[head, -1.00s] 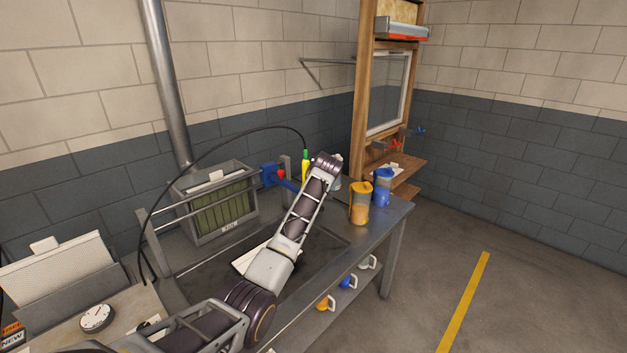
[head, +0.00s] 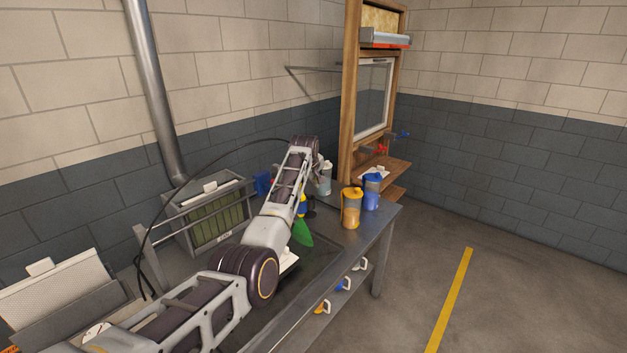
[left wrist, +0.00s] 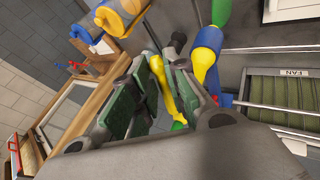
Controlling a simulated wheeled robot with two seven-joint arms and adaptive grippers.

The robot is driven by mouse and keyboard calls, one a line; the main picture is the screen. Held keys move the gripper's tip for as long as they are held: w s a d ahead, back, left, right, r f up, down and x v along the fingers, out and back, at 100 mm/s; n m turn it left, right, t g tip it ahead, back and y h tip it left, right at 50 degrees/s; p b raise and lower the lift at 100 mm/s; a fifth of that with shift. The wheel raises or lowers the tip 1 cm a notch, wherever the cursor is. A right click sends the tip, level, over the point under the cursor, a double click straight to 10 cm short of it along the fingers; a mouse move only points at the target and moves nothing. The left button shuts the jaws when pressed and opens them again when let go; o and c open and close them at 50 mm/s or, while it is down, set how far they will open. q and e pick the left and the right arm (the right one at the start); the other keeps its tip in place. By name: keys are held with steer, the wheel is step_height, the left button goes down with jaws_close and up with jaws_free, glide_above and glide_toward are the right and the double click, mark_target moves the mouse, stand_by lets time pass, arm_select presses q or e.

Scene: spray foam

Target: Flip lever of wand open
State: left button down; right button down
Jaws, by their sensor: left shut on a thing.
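The wand shows in the left wrist view as yellow, blue and green parts (left wrist: 208,45) beside the fingers. In the head view its green end (head: 302,232) shows below my left forearm, with a bit of yellow above it. The rest of the wand is hidden behind the arm. My left gripper (left wrist: 160,68) has green-padded fingers on both sides of a slim yellow piece of the wand (left wrist: 166,98) and is shut on it. I cannot tell whether this piece is the lever or how far it is turned. My right gripper is not in view.
An orange cup-like container (head: 351,210) and a blue one (head: 372,190) stand at the bench's right end. A wooden frame (head: 350,105) rises behind.

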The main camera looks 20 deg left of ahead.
arm_select(q)
steer(key=shift+r+h, duration=0.25)
steer(key=shift+h, duration=0.05)
stand_by(0.4)
steer(key=c, duration=1.5)
jaws_free()
steer(key=shift+r, duration=0.1)
steer(key=shift+v, duration=5.9)
steer(key=shift+w+a, duration=0.1)
